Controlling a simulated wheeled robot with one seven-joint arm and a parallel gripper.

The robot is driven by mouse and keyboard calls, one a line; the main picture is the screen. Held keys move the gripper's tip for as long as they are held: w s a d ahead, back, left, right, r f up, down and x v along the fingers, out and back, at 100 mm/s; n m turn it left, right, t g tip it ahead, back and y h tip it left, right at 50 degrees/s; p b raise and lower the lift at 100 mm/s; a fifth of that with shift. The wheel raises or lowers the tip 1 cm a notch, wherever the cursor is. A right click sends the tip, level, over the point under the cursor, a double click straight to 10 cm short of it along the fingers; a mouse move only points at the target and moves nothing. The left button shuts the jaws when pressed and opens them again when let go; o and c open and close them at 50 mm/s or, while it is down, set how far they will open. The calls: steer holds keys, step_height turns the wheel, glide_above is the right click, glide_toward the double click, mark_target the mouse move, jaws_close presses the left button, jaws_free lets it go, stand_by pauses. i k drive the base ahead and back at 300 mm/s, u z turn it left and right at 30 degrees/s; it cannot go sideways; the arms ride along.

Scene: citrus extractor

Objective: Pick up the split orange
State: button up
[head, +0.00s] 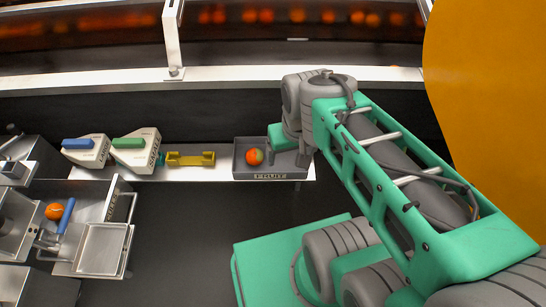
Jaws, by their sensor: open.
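An orange (54,211) with a pale slash across its skin sits at the left, in the metal machine beside a blue handle. A second fruit (255,156), orange with a green patch, lies in the grey tray marked FRUIT (243,171). I see no clear split on this one. My gripper (303,161) is at the right end of that tray, to the right of the green-patched fruit and apart from it. It is small in the picture and partly hidden by my wrist. It is open, and I see nothing held in it.
A blue-topped white block (88,152), a green-topped one (138,153) and a yellow holder (190,159) stand on the shelf left of the tray. An empty square metal pan (101,249) is in front of the machine. A large orange-yellow surface (490,95) rises at the right.

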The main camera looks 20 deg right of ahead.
mark_target(53, 213)
steer(key=u, duration=2)
steer(key=i, duration=1.05)
steer(key=u, duration=0.1)
